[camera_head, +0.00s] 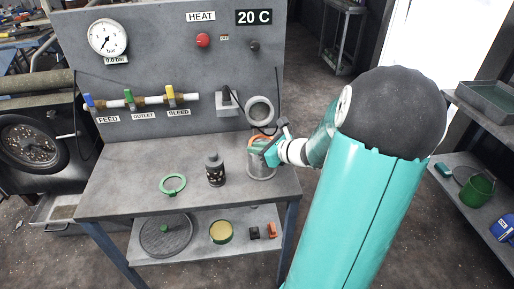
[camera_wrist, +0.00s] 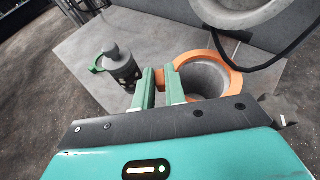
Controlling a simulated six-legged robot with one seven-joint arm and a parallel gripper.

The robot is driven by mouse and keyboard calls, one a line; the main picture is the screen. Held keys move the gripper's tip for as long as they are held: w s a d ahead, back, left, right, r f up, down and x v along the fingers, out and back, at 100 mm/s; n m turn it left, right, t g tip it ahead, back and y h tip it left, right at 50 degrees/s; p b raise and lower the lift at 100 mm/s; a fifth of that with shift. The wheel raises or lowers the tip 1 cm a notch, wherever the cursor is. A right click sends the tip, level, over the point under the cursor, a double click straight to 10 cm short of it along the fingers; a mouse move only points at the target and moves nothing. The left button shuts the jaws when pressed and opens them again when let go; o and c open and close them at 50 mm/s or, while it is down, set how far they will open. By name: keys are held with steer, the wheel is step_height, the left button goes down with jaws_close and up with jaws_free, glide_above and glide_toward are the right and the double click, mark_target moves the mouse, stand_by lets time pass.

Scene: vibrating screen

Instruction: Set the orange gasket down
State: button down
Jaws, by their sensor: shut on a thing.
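The orange gasket (camera_wrist: 236,82) is a ring held by one side in my gripper (camera_wrist: 161,76). In the wrist view its opening lies over the open top of a grey cylindrical pot (camera_wrist: 208,82). I cannot tell whether the gasket touches the pot's rim. In the head view the gasket (camera_head: 257,140) shows as a small orange patch at the top of the pot (camera_head: 261,166), partly hidden by my gripper (camera_head: 266,149). The pot stands at the right end of the grey bench. My gripper's green fingers are shut on the gasket's edge.
A dark slotted cylinder (camera_head: 215,170) stands left of the pot, and a green ring (camera_head: 173,184) lies farther left on the bench (camera_head: 120,190). A round port (camera_head: 260,111) on the back panel is close behind the pot. The bench's front left is clear.

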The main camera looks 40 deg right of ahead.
steer(key=shift+f, duration=0.3)
steer(key=c, duration=1.5)
jaws_free()
steer(key=shift+o, duration=0.2)
steer(key=shift+r, duration=0.35)
steer(key=v, duration=1.2)
steer(key=shift+w, duration=0.1)
